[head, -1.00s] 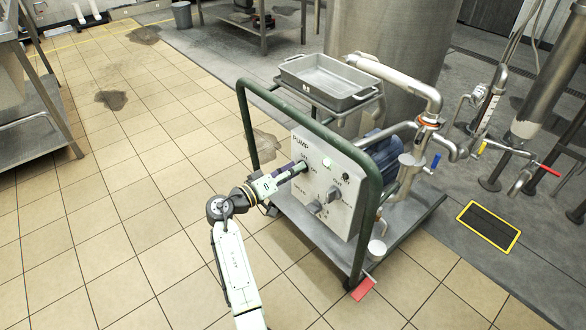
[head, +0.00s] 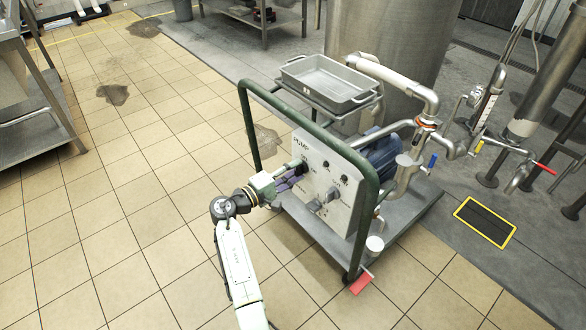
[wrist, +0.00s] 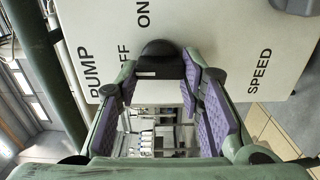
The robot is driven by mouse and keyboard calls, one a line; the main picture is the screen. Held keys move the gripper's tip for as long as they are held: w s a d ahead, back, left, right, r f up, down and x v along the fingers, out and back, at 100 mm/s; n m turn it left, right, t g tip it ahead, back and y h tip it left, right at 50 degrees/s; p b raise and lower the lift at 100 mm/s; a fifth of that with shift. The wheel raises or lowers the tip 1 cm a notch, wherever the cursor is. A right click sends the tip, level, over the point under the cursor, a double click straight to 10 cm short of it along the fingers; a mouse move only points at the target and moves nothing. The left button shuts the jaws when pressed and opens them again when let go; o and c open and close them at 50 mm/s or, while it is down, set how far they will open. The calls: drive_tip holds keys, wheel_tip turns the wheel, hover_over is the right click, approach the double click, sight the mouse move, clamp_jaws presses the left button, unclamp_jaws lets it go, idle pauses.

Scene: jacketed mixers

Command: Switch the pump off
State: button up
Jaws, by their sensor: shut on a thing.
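The pump's white control panel (head: 335,205), marked PUMP, stands upright inside a green tube frame. My gripper (head: 291,178) is at the panel's upper left, its fingers at a dark knob (head: 301,166) there. In the wrist view, my gripper (wrist: 163,75) has its purple-padded fingers on either side of the black knob (wrist: 160,48), shut on it. The labels OFF and ON lie beside this knob. The fingers partly hide the knob and the F of OFF. The panel's small round lamps (head: 325,164) look dark in the head view.
Grey knobs (head: 332,196) sit lower on the panel, to the right of my gripper. The green frame (head: 372,212) surrounds the panel, and a metal tray (head: 328,82) sits above it. Pipes and a tank (head: 385,50) stand behind.

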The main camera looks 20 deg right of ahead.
idle(0.4)
drive_tip(key=o, duration=1.2)
drive_tip(key=shift+c, duration=0.2)
drive_tip(key=v, duration=1.2)
